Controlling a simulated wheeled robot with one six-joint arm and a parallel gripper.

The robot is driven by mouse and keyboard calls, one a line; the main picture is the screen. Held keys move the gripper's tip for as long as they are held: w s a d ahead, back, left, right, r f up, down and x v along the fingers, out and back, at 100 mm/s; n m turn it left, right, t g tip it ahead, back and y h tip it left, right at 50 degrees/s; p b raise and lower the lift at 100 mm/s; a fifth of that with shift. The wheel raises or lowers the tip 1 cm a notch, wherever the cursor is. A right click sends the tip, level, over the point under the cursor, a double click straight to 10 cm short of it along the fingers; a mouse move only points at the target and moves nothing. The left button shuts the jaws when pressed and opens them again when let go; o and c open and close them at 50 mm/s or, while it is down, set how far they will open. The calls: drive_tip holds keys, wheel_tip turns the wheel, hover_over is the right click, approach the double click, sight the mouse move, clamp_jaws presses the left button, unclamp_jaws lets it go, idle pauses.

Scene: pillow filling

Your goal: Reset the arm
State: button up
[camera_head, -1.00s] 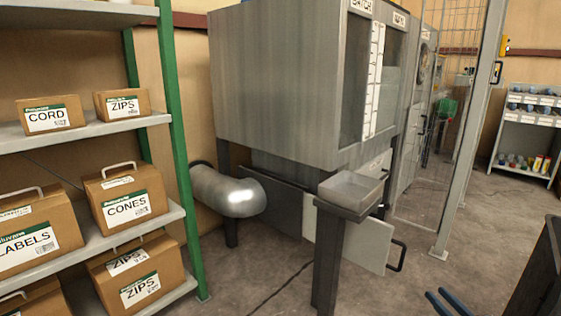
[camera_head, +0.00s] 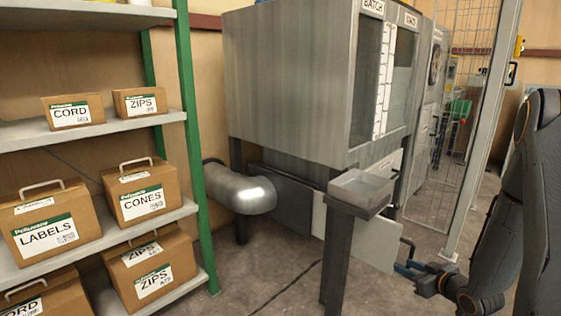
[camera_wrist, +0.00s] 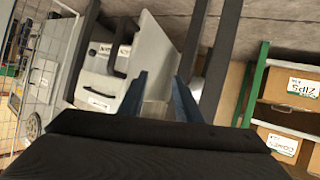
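My gripper (camera_head: 408,270) shows low at the right of the head view, its blue fingers pointing left below the machine's front. My dark arm fills the right edge of that view. In the wrist view my gripper (camera_wrist: 160,88) has two blue fingers standing well apart. Nothing is held between them, and only the machine's light panel and the floor show behind the gap. The arm is bent, and its upper part is cut off by the picture edge.
A grey machine (camera_head: 290,80) labelled BATCH stands in the middle, with a shallow tray (camera_head: 347,201) on a post in front. A green-posted shelf (camera_head: 143,120) at left holds several labelled cartons. A wire mesh panel (camera_head: 455,120) stands right. Floor (camera_head: 275,275) between shelf and post is clear.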

drive_tip(key=w+a+r+g+h, duration=0.1)
drive_tip(key=a+r+g, duration=0.45)
drive_tip(key=a, duration=0.95)
drive_tip(key=s+a+r+h, duration=0.1)
drive_tip(key=s+a+r, duration=0.6)
drive_tip(key=a, duration=0.3)
drive_tip(key=s+a+r+g, duration=0.25)
drive_tip(key=s+a, duration=0.25)
drive_tip(key=s, duration=0.5)
drive_tip(key=s+a+r+n+g, duration=0.1)
drive_tip(key=s+a+r+g, duration=0.2)
drive_tip(key=s, duration=0.6)
drive_tip(key=s+a+r+g, duration=0.1)
drive_tip(key=s+a+r, duration=0.1)
drive_tip(key=s+a, duration=0.6)
drive_tip(key=s+d+r+m+p, duration=0.2)
drive_tip(key=d+r+m+p, duration=0.3)
drive_tip(key=d+r+p, duration=1.4)
wheel_tip(320, 180, up, 3)
drive_tip(key=p, duration=0.6)
drive_tip(key=shift+s+d+h+p, duration=0.3)
drive_tip(key=shift+s+h, duration=0.1)
drive_tip(key=shift+a+f, duration=0.15)
